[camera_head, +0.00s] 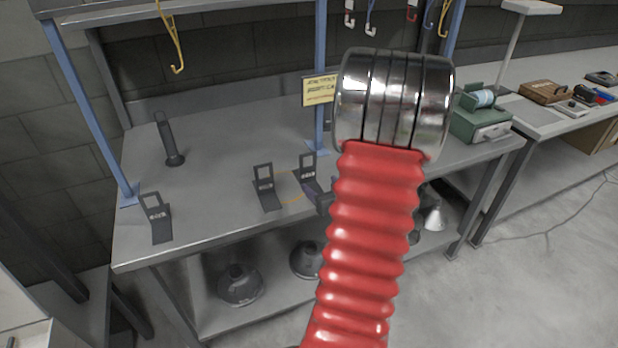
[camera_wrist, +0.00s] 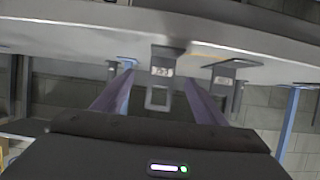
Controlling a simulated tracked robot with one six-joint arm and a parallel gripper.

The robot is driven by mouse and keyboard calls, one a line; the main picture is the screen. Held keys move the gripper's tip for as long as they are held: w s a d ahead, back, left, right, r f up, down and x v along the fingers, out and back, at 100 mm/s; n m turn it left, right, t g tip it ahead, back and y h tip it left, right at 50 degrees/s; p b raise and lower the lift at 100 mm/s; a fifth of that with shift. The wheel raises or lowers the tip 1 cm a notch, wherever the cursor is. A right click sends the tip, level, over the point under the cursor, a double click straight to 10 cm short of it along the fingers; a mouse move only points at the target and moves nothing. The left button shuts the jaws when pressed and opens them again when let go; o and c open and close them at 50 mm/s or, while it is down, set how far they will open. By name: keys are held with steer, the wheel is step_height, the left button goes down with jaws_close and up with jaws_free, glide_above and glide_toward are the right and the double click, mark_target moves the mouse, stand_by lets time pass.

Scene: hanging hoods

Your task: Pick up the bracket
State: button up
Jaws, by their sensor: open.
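Several dark brackets, each a plate with an upright square frame, stand on the grey workbench (camera_head: 215,205). In the head view, one bracket (camera_head: 155,217) is at the left front, another (camera_head: 266,188) is near the middle, and a third (camera_head: 307,168) is just right of it. My gripper is largely hidden behind my red arm there. In the wrist view my gripper (camera_wrist: 159,82) is open, with a purple-grey finger on either side of a labelled bracket (camera_wrist: 162,70). I cannot tell whether the fingers touch it. Another bracket (camera_wrist: 222,80) is to the right, outside the fingers.
A dark upright holder (camera_head: 169,140) stands at the back left of the bench. Blue posts (camera_head: 88,115) rise from the bench, and hooks (camera_head: 171,40) hang above. A green device (camera_head: 480,118) sits at the right end. Round dark hoods (camera_head: 239,287) are on the shelf below.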

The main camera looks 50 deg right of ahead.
mark_target(309, 175)
steer(key=shift+x, duration=2.4)
steer(key=shift+w+a+x, duration=0.1)
steer(key=shift+x, duration=1.2)
steer(key=shift+w+a+x, duration=0.1)
steer(key=shift+a+x, duration=0.05)
steer(key=shift+x, duration=1.15)
steer(key=shift+r, duration=0.15)
jaws_close()
steer(key=shift+r, duration=0.15)
